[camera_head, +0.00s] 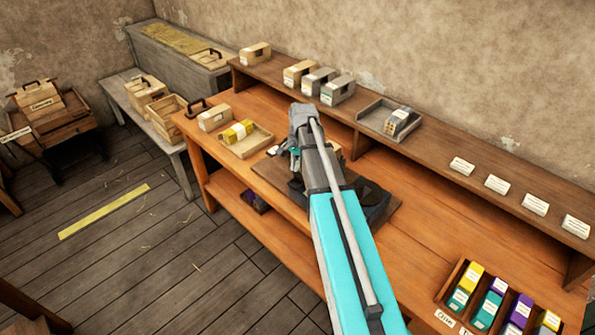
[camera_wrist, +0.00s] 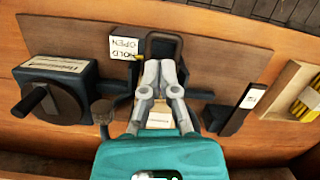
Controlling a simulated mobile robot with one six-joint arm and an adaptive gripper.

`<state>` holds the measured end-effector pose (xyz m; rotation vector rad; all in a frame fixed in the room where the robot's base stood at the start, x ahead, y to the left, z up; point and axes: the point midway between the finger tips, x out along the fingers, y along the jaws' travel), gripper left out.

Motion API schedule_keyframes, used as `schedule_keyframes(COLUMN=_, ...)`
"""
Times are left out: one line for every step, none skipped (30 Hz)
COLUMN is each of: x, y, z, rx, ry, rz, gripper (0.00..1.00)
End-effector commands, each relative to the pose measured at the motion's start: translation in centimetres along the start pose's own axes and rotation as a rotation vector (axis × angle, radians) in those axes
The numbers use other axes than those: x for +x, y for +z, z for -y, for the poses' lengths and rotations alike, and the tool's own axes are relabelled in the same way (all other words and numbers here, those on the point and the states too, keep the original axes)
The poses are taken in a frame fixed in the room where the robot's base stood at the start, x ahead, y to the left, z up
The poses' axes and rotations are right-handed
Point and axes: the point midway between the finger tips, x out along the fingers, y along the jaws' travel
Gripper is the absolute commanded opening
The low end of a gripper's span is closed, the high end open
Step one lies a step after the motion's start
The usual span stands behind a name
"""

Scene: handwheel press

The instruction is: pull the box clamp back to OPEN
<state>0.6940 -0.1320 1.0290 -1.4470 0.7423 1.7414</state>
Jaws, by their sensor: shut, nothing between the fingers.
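The box clamp (camera_wrist: 163,40) is a dark frame with a rounded loop handle, on a brown board in the wrist view. A white card (camera_wrist: 124,46) marked HOLD and OPEN lies beside it, with a small yellow mark near its edge. I cannot tell which word the clamp stands at. My gripper (camera_wrist: 160,70) is shut and empty, its fingertips over the clamp just short of the loop's far bar. I cannot tell whether they touch it. A pale labelled box (camera_wrist: 160,117) shows partly below the fingers. In the head view my arm hides most of the clamp.
In the wrist view a dark handwheel press part (camera_wrist: 55,92) stands left, and a dark labelled block (camera_wrist: 235,108) right. A wooden tray (camera_head: 246,145) with yellow pieces sits on the bench. A raised shelf (camera_head: 440,150) runs along the back.

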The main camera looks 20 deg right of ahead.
Motion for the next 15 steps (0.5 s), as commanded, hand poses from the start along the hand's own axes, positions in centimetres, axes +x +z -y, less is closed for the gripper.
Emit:
schedule_keyframes(x=-1.3, y=-1.5, z=0.3, rx=0.051, ry=-0.004, rz=0.01, gripper=0.0)
schedule_keyframes(x=-1.6, y=-2.0, z=0.3, rx=0.078, ry=-0.006, rz=0.015, gripper=0.0)
schedule_keyframes(x=-2.0, y=-2.5, z=0.3, rx=0.107, ry=-0.008, rz=0.021, gripper=0.0)
schedule_keyframes(x=-2.1, y=-2.8, z=0.3, rx=0.126, ry=-0.01, rz=0.025, gripper=0.0)
schedule_keyframes(x=-2.3, y=-3.1, z=0.3, rx=0.14, ry=-0.011, rz=0.028, gripper=0.0)
schedule_keyframes(x=-2.4, y=-3.3, z=0.2, rx=0.156, ry=-0.011, rz=0.031, gripper=0.0)
schedule_keyframes(x=-2.4, y=-3.5, z=0.2, rx=0.163, ry=-0.012, rz=0.033, gripper=0.0)
schedule_keyframes(x=-2.5, y=-3.5, z=0.1, rx=0.168, ry=-0.012, rz=0.034, gripper=0.0)
schedule_keyframes(x=-2.5, y=-3.5, z=0.1, rx=0.172, ry=-0.012, rz=0.035, gripper=0.0)
schedule_keyframes(x=-2.4, y=-3.5, z=0.1, rx=0.173, ry=-0.012, rz=0.035, gripper=0.0)
schedule_keyframes(x=-2.4, y=-3.5, z=0.1, rx=0.174, ry=-0.012, rz=0.035, gripper=0.0)
schedule_keyframes(x=-2.4, y=-3.5, z=0.1, rx=0.173, ry=-0.012, rz=0.035, gripper=0.0)
schedule_keyframes(x=-2.4, y=-3.5, z=0.1, rx=0.173, ry=-0.012, rz=0.034, gripper=0.0)
schedule_keyframes(x=-2.4, y=-3.5, z=0.1, rx=0.172, ry=-0.012, rz=0.034, gripper=0.0)
schedule_keyframes(x=-2.4, y=-3.5, z=0.1, rx=0.172, ry=-0.012, rz=0.034, gripper=0.0)
